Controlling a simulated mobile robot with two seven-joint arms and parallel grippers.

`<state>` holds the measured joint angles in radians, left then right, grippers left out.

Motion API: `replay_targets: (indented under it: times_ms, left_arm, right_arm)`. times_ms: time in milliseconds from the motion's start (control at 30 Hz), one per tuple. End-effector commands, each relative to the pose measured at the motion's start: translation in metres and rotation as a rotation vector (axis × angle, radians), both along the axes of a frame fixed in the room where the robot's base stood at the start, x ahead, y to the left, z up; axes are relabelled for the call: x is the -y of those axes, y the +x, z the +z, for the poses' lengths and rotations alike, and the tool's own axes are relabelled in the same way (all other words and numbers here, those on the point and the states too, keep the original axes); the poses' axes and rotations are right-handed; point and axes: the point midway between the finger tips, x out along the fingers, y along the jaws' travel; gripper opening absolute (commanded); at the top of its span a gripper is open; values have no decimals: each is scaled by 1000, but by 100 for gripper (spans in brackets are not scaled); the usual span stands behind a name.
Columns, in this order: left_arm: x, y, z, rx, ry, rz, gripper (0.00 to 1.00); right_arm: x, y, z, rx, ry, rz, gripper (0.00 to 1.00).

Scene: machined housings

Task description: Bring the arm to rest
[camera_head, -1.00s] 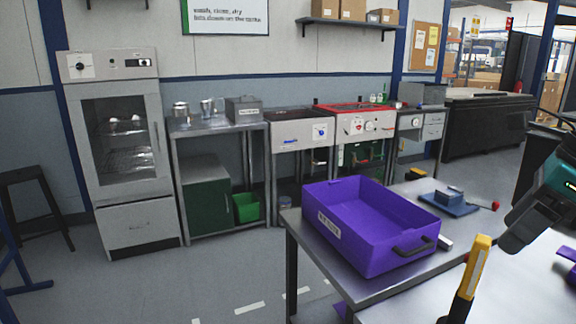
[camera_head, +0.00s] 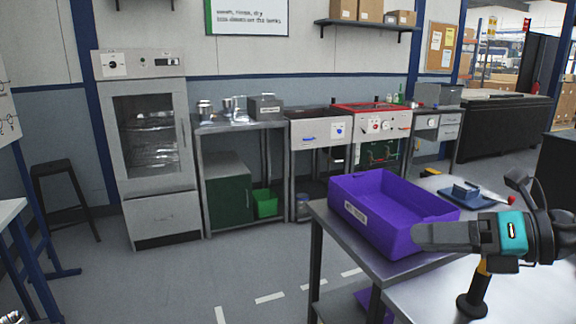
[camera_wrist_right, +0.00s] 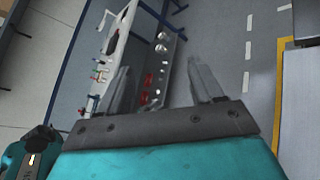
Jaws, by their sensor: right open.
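My right gripper (camera_head: 424,237) is at the right of the head view, with its teal body level and its fingers pointing left. It appears in front of the near right corner of the purple bin, over the metal tables; I cannot tell its exact height. In the right wrist view, its two fingers (camera_wrist_right: 163,85) stand well apart with nothing between them. My left gripper cannot be made out in the head view.
The purple bin (camera_head: 358,206) stands on a metal table (camera_head: 345,238). A yellow-and-black post (camera_head: 475,290) rises below my right gripper. A blue tray (camera_head: 462,203) lies behind it. A steel oven cabinet (camera_head: 150,150) and benches line the wall.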

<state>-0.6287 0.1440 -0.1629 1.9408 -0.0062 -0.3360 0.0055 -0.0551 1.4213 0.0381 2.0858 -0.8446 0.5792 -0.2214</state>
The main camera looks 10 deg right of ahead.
Motion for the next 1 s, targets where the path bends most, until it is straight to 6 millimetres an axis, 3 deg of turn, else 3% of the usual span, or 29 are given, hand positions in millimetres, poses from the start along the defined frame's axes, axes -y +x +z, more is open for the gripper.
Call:
replay_targets:
  times_ms: [100,267,467,567,700,800,1000]
  left_arm:
    - [0,1,1,3,-1,0,43]
    - [0,4,3,9,-1,1,43]
    - [1,5,3,11,-2,1,43]
    - [1,5,3,11,-2,1,43]
    - [1,5,3,10,-2,1,43]
    - [1,4,2,8,-1,1,43]
    - [1,1,1,2,-1,1,43]
  right_arm:
    - [-11,11,-1,-32,345,-171,66]
    - [4,23,-17,-133,761,-467,66]
    - [36,16,-79,-361,1192,-915,66]
    - [45,-4,-125,-512,1356,-1163,66]
    - [39,-48,-191,-757,1511,-1512,66]
    - [26,-81,-224,-915,1556,-1712,66]
    - [-4,-136,-262,-1165,1561,-1991,66]
